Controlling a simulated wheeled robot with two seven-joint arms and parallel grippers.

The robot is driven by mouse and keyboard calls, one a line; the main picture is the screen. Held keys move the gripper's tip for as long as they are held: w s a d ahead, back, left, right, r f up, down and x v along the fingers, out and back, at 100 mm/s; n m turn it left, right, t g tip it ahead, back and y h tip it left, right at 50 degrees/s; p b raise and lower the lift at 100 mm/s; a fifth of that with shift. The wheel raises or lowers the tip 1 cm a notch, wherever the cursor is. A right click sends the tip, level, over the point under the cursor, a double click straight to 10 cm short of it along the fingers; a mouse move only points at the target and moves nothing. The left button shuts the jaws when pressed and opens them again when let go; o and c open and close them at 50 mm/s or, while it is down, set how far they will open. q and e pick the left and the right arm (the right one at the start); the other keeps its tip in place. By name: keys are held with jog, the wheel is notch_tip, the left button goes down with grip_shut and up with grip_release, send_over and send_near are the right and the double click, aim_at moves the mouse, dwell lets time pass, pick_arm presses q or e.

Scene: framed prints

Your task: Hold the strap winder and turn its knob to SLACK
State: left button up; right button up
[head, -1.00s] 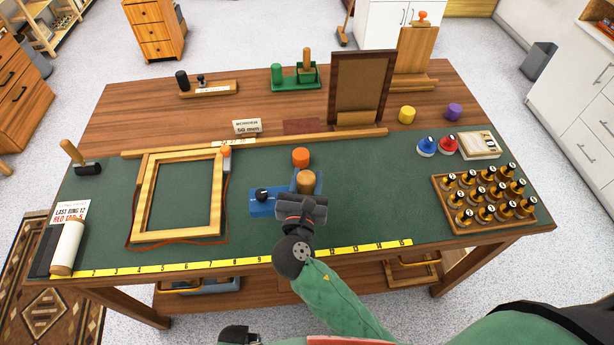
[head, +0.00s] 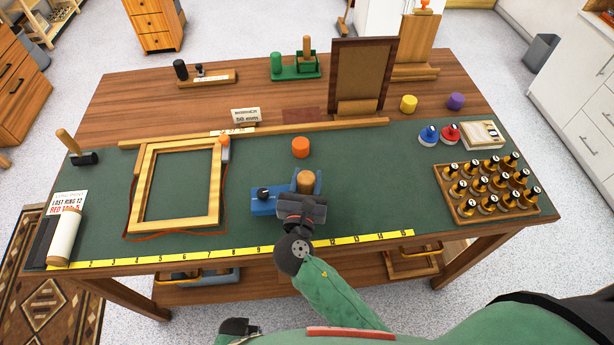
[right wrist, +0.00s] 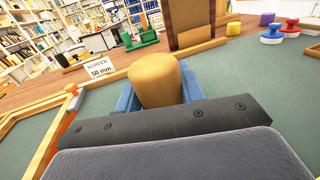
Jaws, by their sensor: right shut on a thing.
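The knob's marking is too small to read. My left gripper does not clearly show.
An orange cylinder (head: 300,147) stands behind the winder. A wooden frame (head: 147,190) with a strap lies to its left. A tray of several small bottles (head: 521,211) is at the right. A dark upright panel (head: 361,75) stands at the back. The mat between winder and tray is clear.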

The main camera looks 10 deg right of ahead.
pick_arm(q)
jog(key=shift+f+b, duration=0.5)
jog(key=shift+f, duration=0.05)
pick_arm(e)
jog(key=shift+f, duration=1.35)
jog(key=shift+f, duration=0.45)
pick_arm(q)
jog(key=shift+c, duration=0.2)
